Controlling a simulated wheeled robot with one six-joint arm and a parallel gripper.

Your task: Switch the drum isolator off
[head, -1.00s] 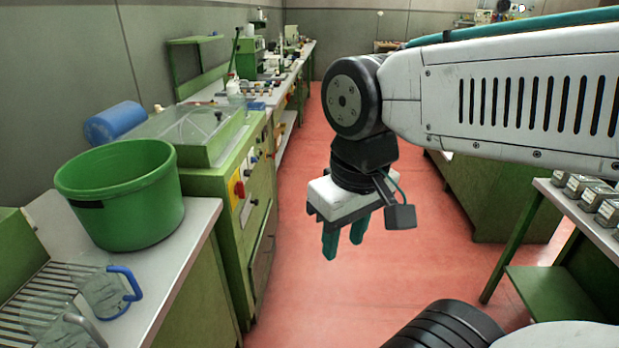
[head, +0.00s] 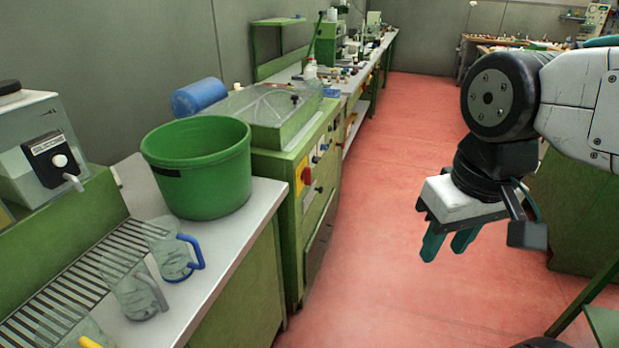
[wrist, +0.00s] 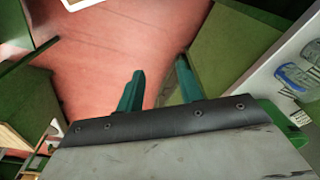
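A red rotary switch on a yellow plate (head: 306,176), which looks like the drum isolator, sits on the front panel of the green machine (head: 290,230) left of centre in the head view. The way its handle points is too small to tell. My gripper (head: 446,248) hangs over the red floor to the right of the machine, well apart from the switch, with its fingers down. Its two teal fingers are spread with nothing between them, as the wrist view (wrist: 160,88) also shows. The switch cannot be made out in the wrist view.
A green tub (head: 200,185) and clear jugs, one with a blue handle (head: 178,258), stand on the near left counter (head: 240,235). A dispenser box (head: 45,150) is behind them. A blue drum (head: 199,96) lies behind the machine. The red floor aisle (head: 390,190) is clear.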

